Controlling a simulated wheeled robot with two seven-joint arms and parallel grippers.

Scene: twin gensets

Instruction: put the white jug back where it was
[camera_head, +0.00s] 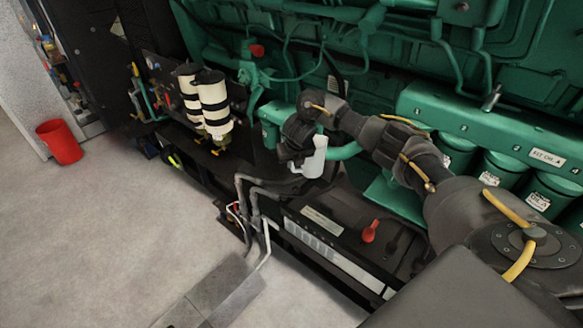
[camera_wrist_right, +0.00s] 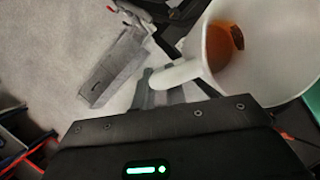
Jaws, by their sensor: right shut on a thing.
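The white jug (camera_head: 314,160) is in my right gripper (camera_head: 298,152), in front of the green engine in the head view. It looks roughly upright and appears to be held in the air above the dark frame. In the right wrist view the jug (camera_wrist_right: 282,75) fills the upper right, with its handle running towards the gripper. An orange-brown patch shows inside it. My right gripper is shut on the jug; its fingertips are mostly hidden. My left gripper is not in view.
The green engine (camera_head: 430,60) with green filters (camera_head: 505,168) stands behind and to the right. Two white-and-black cylinders (camera_head: 213,105) stand left of the jug. A red knob (camera_head: 370,230) and pipes (camera_head: 255,205) lie below. A red bucket (camera_head: 60,142) stands on open floor.

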